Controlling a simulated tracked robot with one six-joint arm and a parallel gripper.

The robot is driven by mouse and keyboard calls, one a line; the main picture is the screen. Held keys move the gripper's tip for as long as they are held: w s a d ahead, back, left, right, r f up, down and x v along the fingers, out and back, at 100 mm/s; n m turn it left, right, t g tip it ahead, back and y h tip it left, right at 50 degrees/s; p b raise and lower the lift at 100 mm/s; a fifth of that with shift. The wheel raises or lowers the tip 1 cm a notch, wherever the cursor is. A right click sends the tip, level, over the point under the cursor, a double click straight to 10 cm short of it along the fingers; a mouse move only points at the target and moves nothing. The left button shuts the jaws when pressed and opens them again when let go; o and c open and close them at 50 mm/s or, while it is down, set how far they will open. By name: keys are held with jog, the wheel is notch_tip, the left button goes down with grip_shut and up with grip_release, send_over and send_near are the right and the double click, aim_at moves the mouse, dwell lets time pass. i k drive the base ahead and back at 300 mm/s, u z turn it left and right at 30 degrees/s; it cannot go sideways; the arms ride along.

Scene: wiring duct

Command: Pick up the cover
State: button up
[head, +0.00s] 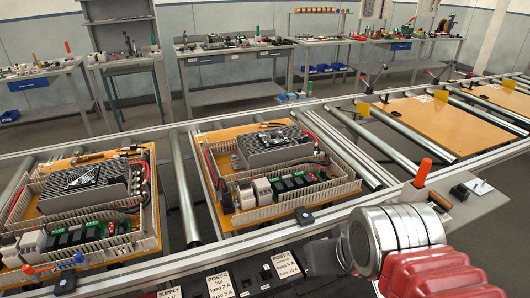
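I cannot make out a separate cover. Two orange boards stand on the rail line, one at the left (32,211) and one at the middle (228,222). Each carries cream slotted wiring duct, seen along the middle board's front edge (300,199) and the left board's front edge (110,247). My arm reaches in from the lower right, with a red sleeve and a silver joint. A dark part (322,257) lies at its left end, in front of the middle board. No fingers can be told apart there, and nothing held is seen.
Labelled plates (235,284) sit along the front edge. An orange-handled tool (422,173) stands near the silver joint. Bare orange panels (415,125) lie farther right. Workbenches (235,50) line the back.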

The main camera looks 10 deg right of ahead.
aim_at(459, 190)
jog(key=u, duration=0.05)
jog(key=i, duration=1)
jog(key=z, duration=2.1)
